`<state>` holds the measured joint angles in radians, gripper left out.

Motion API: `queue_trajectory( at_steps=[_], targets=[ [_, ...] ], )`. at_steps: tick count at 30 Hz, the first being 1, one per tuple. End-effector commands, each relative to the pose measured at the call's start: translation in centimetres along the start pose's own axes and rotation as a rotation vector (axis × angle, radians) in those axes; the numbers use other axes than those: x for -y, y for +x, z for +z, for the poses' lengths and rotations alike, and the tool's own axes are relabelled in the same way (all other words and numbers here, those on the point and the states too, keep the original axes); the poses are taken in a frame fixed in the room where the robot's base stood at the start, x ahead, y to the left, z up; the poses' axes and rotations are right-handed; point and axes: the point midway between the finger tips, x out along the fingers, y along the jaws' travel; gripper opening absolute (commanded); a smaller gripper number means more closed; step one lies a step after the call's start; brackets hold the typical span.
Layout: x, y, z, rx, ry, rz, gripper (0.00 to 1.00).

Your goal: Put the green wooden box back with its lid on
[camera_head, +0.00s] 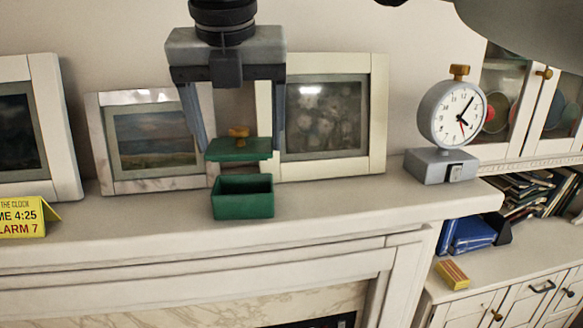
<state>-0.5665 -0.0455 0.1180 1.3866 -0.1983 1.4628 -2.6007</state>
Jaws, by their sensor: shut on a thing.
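The green box (243,203) stands upright and open on the white mantel shelf, near its front edge. Its dark inside shows at the top. The green lid (238,155) with a yellow-brown knob (238,134) is level above the box, with a narrow gap between them. My gripper (240,148) points down and is shut on the lid, one finger at its left side and one at its right. The finger contact is small in this view.
Framed pictures (154,140) lean on the wall behind the box. A grey clock (455,118) stands at the shelf's right end. A yellow sign (28,218) stands at the left. The mantel shelf (340,205) is clear on both sides of the box. A lower cabinet is at right.

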Motion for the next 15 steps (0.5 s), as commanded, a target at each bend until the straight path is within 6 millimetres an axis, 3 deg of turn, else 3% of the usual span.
queue_trajectory(
  at_steps=[9, 15],
  targets=[
    [0.0, 3.7, -1.6, -0.002, -0.001, -0.001, 0.53],
    [0.0, 4.7, -1.9, 0.001, 0.001, 0.000, 0.53]
  ],
)
